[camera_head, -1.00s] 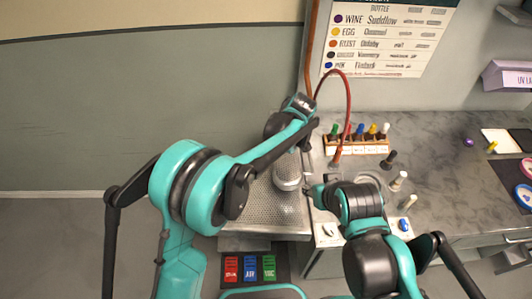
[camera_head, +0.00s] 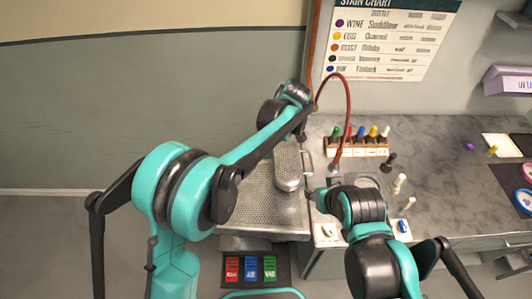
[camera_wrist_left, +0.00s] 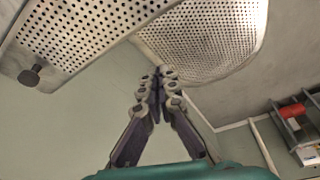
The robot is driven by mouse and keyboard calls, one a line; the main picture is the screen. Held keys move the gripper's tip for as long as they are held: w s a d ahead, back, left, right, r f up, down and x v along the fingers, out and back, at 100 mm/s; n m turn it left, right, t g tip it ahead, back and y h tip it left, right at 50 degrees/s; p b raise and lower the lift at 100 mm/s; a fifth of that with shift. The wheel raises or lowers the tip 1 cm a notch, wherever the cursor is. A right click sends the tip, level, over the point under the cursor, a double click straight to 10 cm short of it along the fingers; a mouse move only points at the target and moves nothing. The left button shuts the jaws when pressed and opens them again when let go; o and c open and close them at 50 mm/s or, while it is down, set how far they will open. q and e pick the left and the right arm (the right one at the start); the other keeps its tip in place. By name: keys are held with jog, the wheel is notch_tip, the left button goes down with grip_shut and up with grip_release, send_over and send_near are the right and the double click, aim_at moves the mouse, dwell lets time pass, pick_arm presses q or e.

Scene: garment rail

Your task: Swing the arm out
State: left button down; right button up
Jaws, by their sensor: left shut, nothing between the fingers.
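The small padded arm (camera_head: 288,168), rounded and perforated, lies over the perforated grey board (camera_head: 255,205) in the middle of the head view. In the left wrist view the rounded perforated arm (camera_wrist_left: 205,40) is at the top, beyond the fingertips. In the head view my left forearm hides most of that gripper. My right gripper (camera_head: 314,196) is near the board's right edge; its fingers are too small to read.
A perforated board with a dark knob (camera_wrist_left: 30,75) fills the upper left of the wrist view. A wooden rack (camera_head: 355,148) of coloured bottles stands on the grey counter (camera_head: 440,150), with loose bottles near it. A red hose (camera_head: 349,105) arches behind. Three coloured pedals (camera_head: 250,268) are below.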

pick_arm(q)
jog(key=shift+w+p+v, duration=0.15)
jog(key=shift+p+v, duration=0.05)
jog(key=shift+v, duration=0.95)
jog(key=shift+w+p+v, duration=0.15)
jog(key=shift+p+v, duration=0.05)
jog(key=shift+v, duration=0.95)
